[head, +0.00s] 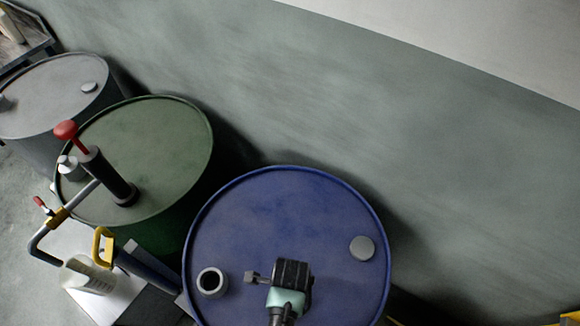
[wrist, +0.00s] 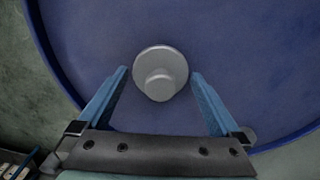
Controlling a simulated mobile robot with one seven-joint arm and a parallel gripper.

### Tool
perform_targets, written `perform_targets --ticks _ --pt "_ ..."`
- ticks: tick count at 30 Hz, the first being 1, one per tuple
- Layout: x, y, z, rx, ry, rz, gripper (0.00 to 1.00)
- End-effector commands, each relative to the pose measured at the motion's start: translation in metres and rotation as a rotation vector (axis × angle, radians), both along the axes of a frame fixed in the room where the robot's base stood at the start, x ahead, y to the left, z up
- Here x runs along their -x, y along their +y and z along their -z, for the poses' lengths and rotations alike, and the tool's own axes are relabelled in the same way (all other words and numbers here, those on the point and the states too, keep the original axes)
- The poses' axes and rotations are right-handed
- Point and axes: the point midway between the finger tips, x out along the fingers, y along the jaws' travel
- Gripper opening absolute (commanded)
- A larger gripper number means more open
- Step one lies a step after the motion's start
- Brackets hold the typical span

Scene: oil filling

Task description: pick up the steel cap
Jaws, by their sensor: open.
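The steel cap (wrist: 160,73), a round grey disc with a smaller round knob, is on the blue drum's top in the wrist view. My gripper (wrist: 160,74) is open, with its two blue fingers left and right of the cap and a gap on each side. Nothing is held. In the head view my gripper (head: 289,280) is over the front part of the blue drum (head: 290,205). I cannot make out the knobbed cap there; my gripper hides part of the drum top.
A dark-holed grey collar (head: 212,282) and a flat grey disc (head: 362,248) are on the blue drum. Left stand a green drum (head: 165,135) with a red-handled pump (head: 105,172), a grey drum (head: 50,90), and a white bottle (head: 88,275). A wall runs behind.

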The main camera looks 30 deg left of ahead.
Motion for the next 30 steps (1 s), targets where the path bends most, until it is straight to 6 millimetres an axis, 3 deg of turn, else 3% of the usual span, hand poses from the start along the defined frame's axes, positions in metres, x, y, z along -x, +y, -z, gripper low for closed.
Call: perform_targets --ticks 2,14,23,30 --pt "0.0 0.0 0.0 0.0 0.0 0.0 0.95" --pt "0.0 0.0 -0.001 0.0 0.0 0.0 0.23" --pt "0.0 0.0 -0.002 0.0 -0.001 0.0 0.22" --pt "-0.001 0.0 -0.02 -0.001 -0.003 0.0 0.22"
